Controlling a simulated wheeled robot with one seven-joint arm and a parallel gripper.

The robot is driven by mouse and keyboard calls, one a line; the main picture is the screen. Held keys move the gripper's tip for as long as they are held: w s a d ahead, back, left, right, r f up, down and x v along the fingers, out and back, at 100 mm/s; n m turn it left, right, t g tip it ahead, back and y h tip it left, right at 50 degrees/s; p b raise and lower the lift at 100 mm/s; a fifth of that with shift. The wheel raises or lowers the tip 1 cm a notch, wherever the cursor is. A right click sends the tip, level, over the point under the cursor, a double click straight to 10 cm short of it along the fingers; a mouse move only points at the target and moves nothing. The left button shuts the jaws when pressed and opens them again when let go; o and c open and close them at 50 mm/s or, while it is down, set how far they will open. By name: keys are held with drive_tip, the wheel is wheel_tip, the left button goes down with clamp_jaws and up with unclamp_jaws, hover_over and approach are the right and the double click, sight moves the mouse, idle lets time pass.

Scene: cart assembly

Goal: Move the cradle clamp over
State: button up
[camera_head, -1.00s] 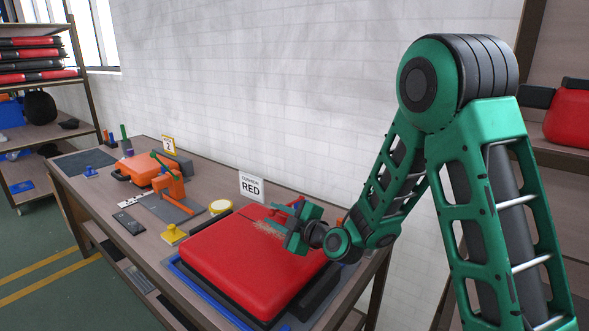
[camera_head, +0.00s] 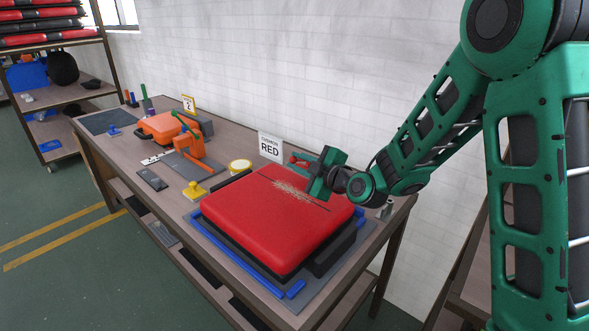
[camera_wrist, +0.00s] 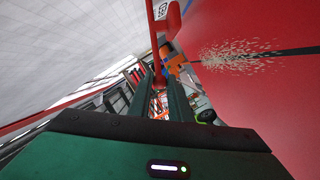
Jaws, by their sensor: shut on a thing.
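My gripper (camera_head: 305,167) is shut on a red barred piece (camera_head: 297,157), which looks like the cradle clamp. It is held just above the far edge of the large red cushion (camera_head: 262,226). The wrist view shows the red piece (camera_wrist: 153,32) running upward from between my two dark green fingers (camera_wrist: 160,90), with a thin red bar going off to the left. My fingers hide part of its lower end. An orange clamp with a green handle (camera_head: 190,146) stands farther left on the bench, apart from my gripper.
The cushion sits on a black and blue cradle (camera_head: 240,267) on the bench. Pale strands (camera_head: 292,190) and a dark line mark its top. The white wall is close behind.

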drive_tip(key=shift+w+d+r, duration=0.1)
drive_tip(key=shift+d+r, duration=0.05)
drive_tip(key=shift+r, duration=0.1)
drive_tip(key=shift+w+d+r, duration=0.25)
drive_tip(key=shift+w+r, duration=0.05)
drive_tip(key=shift+r, duration=0.35)
drive_tip(key=shift+w+d+r, duration=0.25)
drive_tip(key=shift+d+r, duration=0.05)
drive_tip(key=shift+r, duration=0.3)
drive_tip(key=shift+w+d+r, duration=0.25)
drive_tip(key=shift+w+r, duration=0.05)
drive_tip(key=shift+r, duration=0.35)
drive_tip(key=shift+w+d+r, duration=1.25)
drive_tip(key=shift+r, duration=0.15)
